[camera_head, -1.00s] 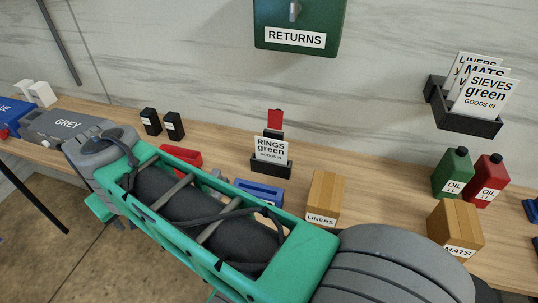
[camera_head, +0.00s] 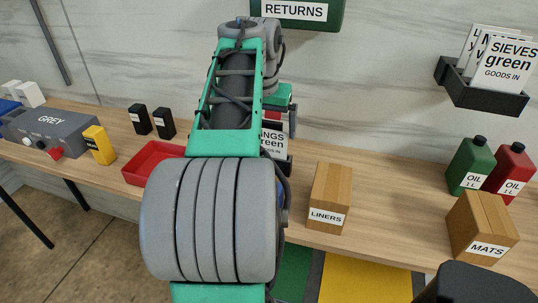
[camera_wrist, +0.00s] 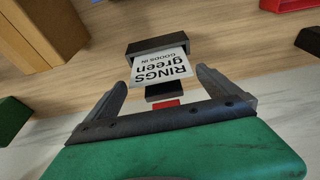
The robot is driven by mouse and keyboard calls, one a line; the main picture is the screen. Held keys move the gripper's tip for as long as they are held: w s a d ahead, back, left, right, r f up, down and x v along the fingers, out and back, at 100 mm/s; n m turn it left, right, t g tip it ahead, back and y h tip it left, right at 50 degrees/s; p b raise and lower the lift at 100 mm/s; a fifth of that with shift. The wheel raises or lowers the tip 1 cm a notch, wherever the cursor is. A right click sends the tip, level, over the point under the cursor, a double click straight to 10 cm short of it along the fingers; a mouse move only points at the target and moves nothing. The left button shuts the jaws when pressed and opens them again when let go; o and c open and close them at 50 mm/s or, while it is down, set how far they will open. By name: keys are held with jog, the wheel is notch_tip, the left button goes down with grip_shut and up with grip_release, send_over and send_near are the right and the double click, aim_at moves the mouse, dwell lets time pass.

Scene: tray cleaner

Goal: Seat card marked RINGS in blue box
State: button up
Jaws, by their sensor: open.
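The white card marked RINGS green (camera_wrist: 160,66) stands in a black holder (camera_wrist: 157,43) in the wrist view. In the head view my arm covers part of the card (camera_head: 272,142). My gripper (camera_wrist: 161,84) is open, with one finger on each side of the card and nothing clearly held. In the head view my gripper (camera_head: 291,118) shows only in part, just above the holder.
A LINERS carton (camera_head: 330,198) stands right of my arm. A red tray (camera_head: 154,162) lies to its left. A wall rack (camera_head: 482,92) holds other cards. Oil cans and a MATS carton (camera_head: 483,228) are at the right. The green RETURNS box (camera_head: 298,12) hangs above.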

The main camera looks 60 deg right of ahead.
jog(key=shift+d+f, duration=0.1)
jog(key=shift+f, duration=0.2)
jog(key=c, duration=1.5)
